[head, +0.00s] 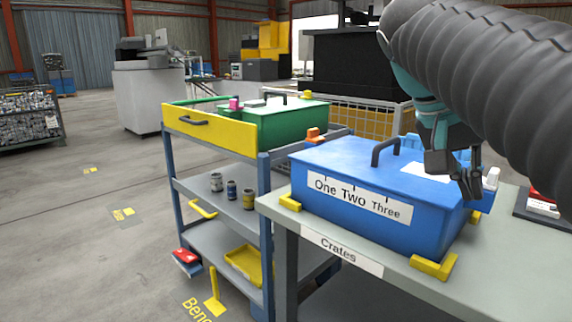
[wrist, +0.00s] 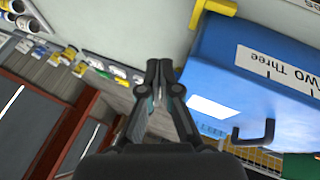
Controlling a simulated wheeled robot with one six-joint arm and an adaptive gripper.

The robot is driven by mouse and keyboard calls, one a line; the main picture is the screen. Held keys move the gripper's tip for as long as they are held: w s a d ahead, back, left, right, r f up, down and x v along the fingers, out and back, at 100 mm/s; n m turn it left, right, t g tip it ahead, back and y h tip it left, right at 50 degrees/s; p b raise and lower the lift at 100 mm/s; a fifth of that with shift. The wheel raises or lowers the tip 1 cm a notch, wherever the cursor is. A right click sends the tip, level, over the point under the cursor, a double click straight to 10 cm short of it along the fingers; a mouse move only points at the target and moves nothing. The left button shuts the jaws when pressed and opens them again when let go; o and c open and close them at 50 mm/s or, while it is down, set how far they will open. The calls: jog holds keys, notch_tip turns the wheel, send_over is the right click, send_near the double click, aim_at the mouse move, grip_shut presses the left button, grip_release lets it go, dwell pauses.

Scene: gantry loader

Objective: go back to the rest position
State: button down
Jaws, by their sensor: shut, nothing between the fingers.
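My gripper (head: 469,186) is at the right in the head view, just in front of the right end of the blue crate (head: 330,235). In the wrist view my gripper (wrist: 158,66) has its fingertips together, with nothing between them. The blue crate has a closed lid with a dark handle (head: 385,150) and a label reading "One Two Three" (head: 358,199). It sits on the grey table (head: 385,285) among yellow corner blocks. The wrist view shows the crate (wrist: 240,95) to the right of the fingers, apart from them.
A cart (head: 265,215) with a yellow drawer front (head: 208,130) stands left of the table, with a green crate (head: 290,120) on top and cans on its middle shelf. A wire mesh container (head: 350,105) is behind. Open floor (head: 70,220) lies at the left.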

jog(key=s+a+f+n+t+y, duration=0.1)
jog(key=s+a+f+n+y, duration=0.1)
jog(key=f, duration=0.7)
jog(key=s+a+f+n+t+y, duration=0.2)
jog(key=s+a+f, duration=0.1)
jog(key=f, duration=0.5)
jog(key=s+a+f+n+t+y, duration=0.1)
jog(key=a+f, duration=0.3)
jog(key=f, duration=0.5)
jog(key=shift+s+a+f+n+t+y, duration=0.35)
jog(key=shift+s+n+y, duration=0.35)
jog(key=shift+s+n, duration=0.15)
jog(key=shift+w, duration=0.1)
